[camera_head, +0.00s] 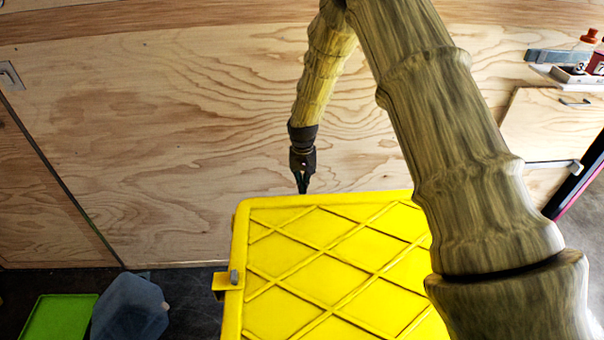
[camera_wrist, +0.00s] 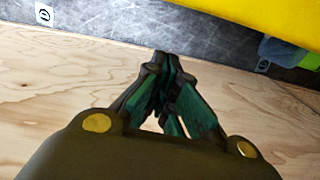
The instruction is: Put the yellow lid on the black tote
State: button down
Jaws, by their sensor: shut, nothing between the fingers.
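The yellow lid (camera_head: 335,265) lies flat at the lower middle of the head view, with a raised diamond pattern and a latch on its left edge. My arm hides part of its right side. The black tote cannot be made out; whatever is under the lid is hidden. My gripper (camera_head: 302,188) points down just beyond the lid's far edge, close to the plywood wall. Its fingers are together and empty. In the wrist view the closed fingers (camera_wrist: 165,95) show in the middle, and a yellow edge of the lid (camera_wrist: 270,18) shows at the top right, apart from them.
A plywood wall (camera_head: 170,130) stands behind the lid. A green item (camera_head: 58,318) and a translucent bluish container (camera_head: 130,306) sit on the dark floor at the lower left. A shelf with small items (camera_head: 575,75) is at the upper right.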

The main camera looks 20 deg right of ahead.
jog(key=s, duration=0.1)
jog(key=s+a+p, duration=0.1)
jog(key=s, duration=0.1)
jog(key=shift+s+a+r, duration=0.1)
jog(key=shift+s+r, duration=0.05)
jog(key=shift+s, duration=0.1)
jog(key=shift+s+a, duration=0.3)
jog(key=shift+s, duration=0.55)
jog(key=w, duration=0.5)
notch_tip(320, 180, up, 10)
jog(key=d+b, duration=0.1)
jog(key=b, duration=0.1)
jog(key=shift+s+d, duration=0.2)
jog(key=shift+s, duration=0.2)
